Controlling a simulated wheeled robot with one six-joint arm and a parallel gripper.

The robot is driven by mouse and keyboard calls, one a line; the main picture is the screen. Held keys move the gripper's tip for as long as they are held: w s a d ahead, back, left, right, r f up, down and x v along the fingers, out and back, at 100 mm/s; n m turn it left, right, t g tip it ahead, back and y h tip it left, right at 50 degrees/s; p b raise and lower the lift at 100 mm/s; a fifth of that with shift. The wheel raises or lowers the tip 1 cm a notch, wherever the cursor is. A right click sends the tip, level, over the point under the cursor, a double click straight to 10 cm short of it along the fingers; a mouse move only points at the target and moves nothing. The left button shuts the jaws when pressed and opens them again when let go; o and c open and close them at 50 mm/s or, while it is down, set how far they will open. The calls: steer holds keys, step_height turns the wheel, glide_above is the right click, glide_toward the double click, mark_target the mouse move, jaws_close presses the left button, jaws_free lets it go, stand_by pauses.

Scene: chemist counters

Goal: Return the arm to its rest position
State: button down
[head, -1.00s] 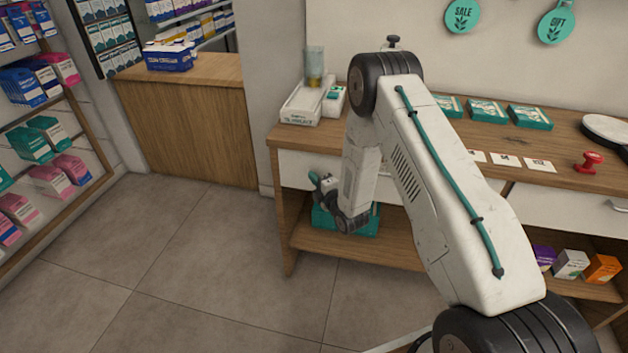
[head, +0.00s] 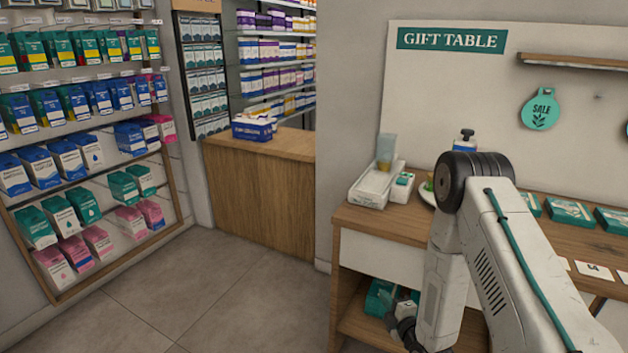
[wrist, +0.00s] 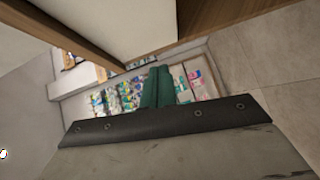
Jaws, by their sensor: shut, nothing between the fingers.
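My gripper shows in the wrist view (wrist: 159,86) as two green fingers pressed together, with nothing between them. In the head view my arm is bent, with its forearm hanging down in front of the gift table (head: 365,222). The wrist end sits low, by the table's open lower shelf (head: 372,332). The fingers cannot be made out clearly there. A teal box (head: 380,298) lies on that shelf, partly hidden behind my wrist.
A wall rack of boxed products (head: 75,165) stands at the left. A wooden counter (head: 258,185) stands behind. Open tiled floor (head: 200,300) lies between them and the gift table. A white tray (head: 372,188) and a bottle (head: 467,140) stand on the table.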

steer(key=s+d+f+m+g+h, duration=0.1)
steer(key=s+f+m+g+h, duration=0.1)
steer(key=s+f+m+g, duration=0.45)
steer(key=s+r+m+g, duration=0.3)
steer(key=s+r, duration=0.7)
steer(key=r, duration=0.5)
steer(key=s+r+m+g+h, duration=0.1)
steer(key=s+r+m, duration=0.4)
steer(key=s+r, duration=0.5)
steer(key=s+r+m+g+h, duration=0.1)
steer(key=s+r+m+g, duration=0.3)
steer(key=s+r, duration=0.6)
step_height(320, 180, up, 10)
steer(key=shift+s+a+r+m+g, duration=0.1)
steer(key=shift+s+a+m+g, duration=0.05)
steer(key=shift+a+m+g, duration=0.25)
